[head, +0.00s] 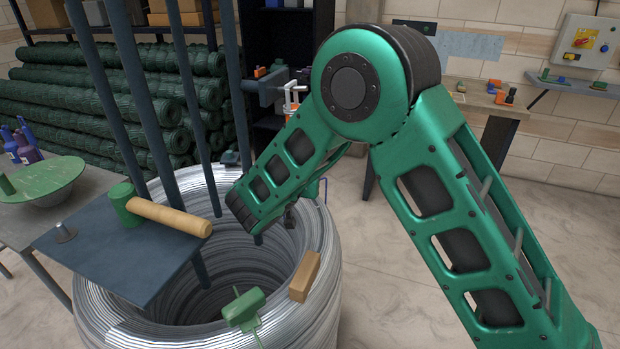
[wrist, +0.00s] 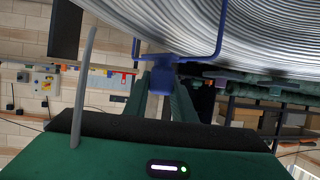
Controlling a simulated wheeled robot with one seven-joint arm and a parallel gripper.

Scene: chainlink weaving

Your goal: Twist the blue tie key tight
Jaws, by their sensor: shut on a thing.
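The blue tie key (wrist: 166,82) shows in the wrist view, with a blue body and a thin bent blue rod running right and up along the wire coil. My gripper (wrist: 161,92) is shut on its body, with a finger on each side. In the head view a thin blue rod (head: 325,191) shows beside the coil's far right rim, just past my forearm. My gripper is mostly hidden there behind my green arm. The big silver wire coil (head: 110,322) stands on the floor. The tie itself cannot be made out.
A wooden block (head: 305,276) and a green tool (head: 244,309) sit on the coil's near rim. A mallet (head: 165,216) lies on a dark plate (head: 85,255) over the coil's left side. Dark upright posts (head: 147,110) stand at the coil.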

